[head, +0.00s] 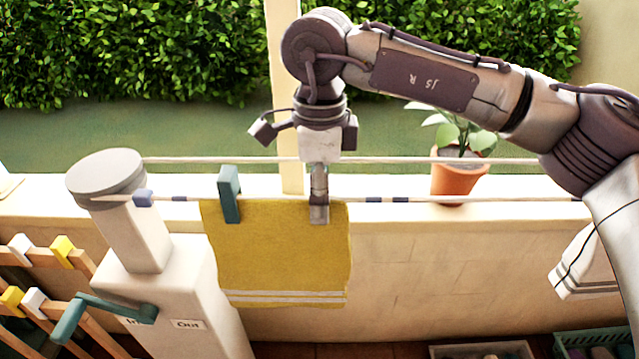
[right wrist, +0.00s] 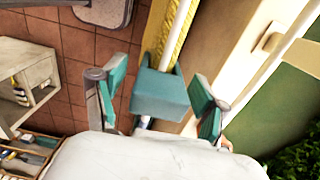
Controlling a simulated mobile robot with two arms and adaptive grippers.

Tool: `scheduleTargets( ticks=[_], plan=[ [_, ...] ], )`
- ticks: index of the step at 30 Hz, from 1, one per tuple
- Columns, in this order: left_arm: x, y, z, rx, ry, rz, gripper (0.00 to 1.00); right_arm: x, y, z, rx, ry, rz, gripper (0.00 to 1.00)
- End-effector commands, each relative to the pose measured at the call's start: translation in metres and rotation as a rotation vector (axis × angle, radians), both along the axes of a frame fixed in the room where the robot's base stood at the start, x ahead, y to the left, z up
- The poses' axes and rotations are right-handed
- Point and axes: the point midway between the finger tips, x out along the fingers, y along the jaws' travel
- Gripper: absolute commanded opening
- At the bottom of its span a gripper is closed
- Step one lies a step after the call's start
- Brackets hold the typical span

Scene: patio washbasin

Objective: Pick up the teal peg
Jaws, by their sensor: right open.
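In the right wrist view a teal peg (right wrist: 160,94) sits on the line between the fingers of my right gripper (right wrist: 157,104). The fingers, with teal pads, are spread with gaps on both sides of the peg. In the head view my right gripper (head: 319,212) points down at the line near the right end of a yellow towel (head: 275,255); its finger hides what is behind it. Another teal peg (head: 229,194) shows clipped near the towel's left end, left of the gripper. My left gripper is not in view.
A second line runs behind the front line (head: 400,199). A grey-capped post (head: 105,175) stands left. A potted plant (head: 459,181) stands on the low wall behind. A white towel (head: 585,265) hangs at the right. A wooden rack (head: 45,260) with white and yellow pegs stands left.

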Motion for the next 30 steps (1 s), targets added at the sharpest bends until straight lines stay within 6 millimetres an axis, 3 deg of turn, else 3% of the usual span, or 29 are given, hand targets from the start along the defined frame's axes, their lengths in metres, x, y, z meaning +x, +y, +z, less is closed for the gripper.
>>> scheduleTargets(
  ticks=[3,12,23,30],
  plan=[
    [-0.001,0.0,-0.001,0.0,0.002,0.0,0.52,0.0,0.0,0.0,0.0,0.0,0.0,0.7],
    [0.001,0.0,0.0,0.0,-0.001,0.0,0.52,0.0,0.0,0.0,-0.001,0.0,0.0,0.24],
    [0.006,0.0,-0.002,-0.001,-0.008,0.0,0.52,0.0,0.0,0.003,-0.001,-0.001,0.0,0.23],
    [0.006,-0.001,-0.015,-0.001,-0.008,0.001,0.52,0.001,0.001,0.027,0.001,-0.004,-0.001,0.23]
  ],
)
